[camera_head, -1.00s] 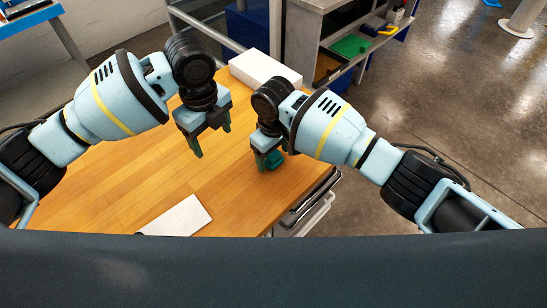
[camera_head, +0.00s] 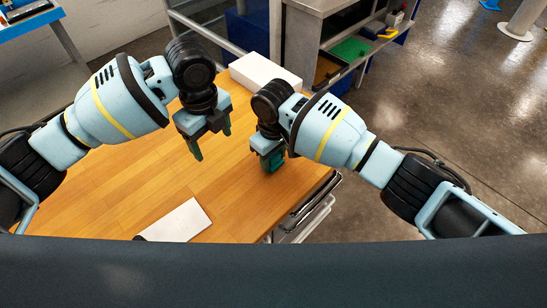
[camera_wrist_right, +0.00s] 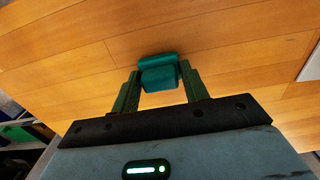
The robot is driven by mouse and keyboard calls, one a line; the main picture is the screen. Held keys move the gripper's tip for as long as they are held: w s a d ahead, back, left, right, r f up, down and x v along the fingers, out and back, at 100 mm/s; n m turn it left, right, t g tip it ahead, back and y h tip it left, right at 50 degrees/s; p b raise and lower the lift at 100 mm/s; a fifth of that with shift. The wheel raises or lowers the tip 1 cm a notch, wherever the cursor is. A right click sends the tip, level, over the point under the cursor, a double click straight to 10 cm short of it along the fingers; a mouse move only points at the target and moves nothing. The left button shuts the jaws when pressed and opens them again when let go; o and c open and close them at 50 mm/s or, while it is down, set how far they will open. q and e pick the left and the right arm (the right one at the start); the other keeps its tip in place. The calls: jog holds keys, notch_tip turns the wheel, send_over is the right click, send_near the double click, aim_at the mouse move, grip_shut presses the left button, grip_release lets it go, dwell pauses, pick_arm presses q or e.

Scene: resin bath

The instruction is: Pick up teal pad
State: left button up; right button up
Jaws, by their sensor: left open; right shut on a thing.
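The teal pad (camera_wrist_right: 158,73) is a small block between the green fingers of my right gripper (camera_wrist_right: 158,88) in the right wrist view. In the head view the pad (camera_head: 275,160) shows at the fingertips of my right gripper (camera_head: 270,160), partly hidden by them. The right gripper is shut on it. I cannot tell whether the pad touches the table. My left gripper (camera_head: 212,142) is open and empty above the middle of the table, pointing down.
The wooden table (camera_head: 120,185) has clear room at left and centre. A white sheet-like item (camera_head: 178,221) lies near the front edge and a white box (camera_head: 264,71) stands at the back. A grey shelf unit (camera_head: 345,45) is beyond the table.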

aim_at(274, 156)
notch_tip(274, 156, up, 9)
jog(key=shift+r, duration=0.2)
jog(key=shift+r, duration=0.15)
dwell(0.3)
jog(key=shift+f, duration=5.05)
jog(key=shift+f, duration=0.1)
jog(key=o, duration=1)
jog(key=shift+o, duration=0.2)
notch_tip(274, 156, up, 12)
